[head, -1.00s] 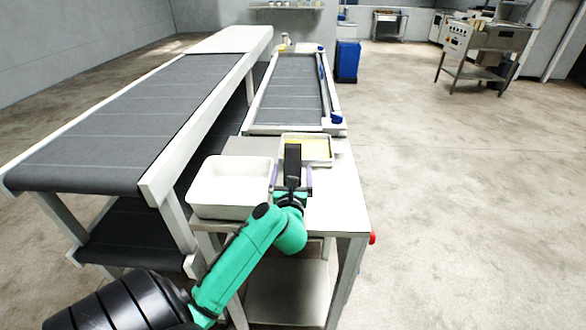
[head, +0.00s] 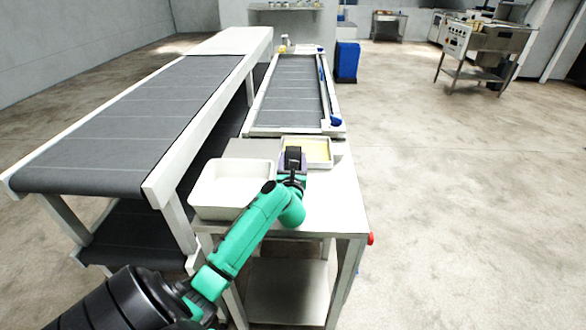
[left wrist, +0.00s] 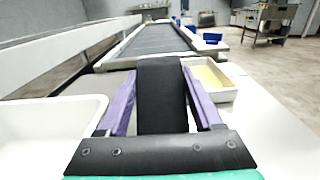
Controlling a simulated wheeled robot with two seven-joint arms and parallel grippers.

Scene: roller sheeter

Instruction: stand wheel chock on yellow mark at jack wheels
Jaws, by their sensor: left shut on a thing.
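My left gripper (head: 293,162) is over the white table, between the white bin and the shallow tray. Its purple fingers (left wrist: 122,108) are on both sides of a dark black block, which looks like the wheel chock (left wrist: 162,95). The chock also shows as a small black shape in the head view (head: 293,154). The palm hides its near end, and I cannot tell whether it touches the table. No jack wheels or yellow floor mark can be made out. My right gripper is not in view.
An empty white bin (head: 232,207) stands left of the gripper. A shallow tray with yellow contents (head: 329,164) is just beyond it. The sheeter belt (head: 289,95) lies behind and a long conveyor (head: 125,125) at left.

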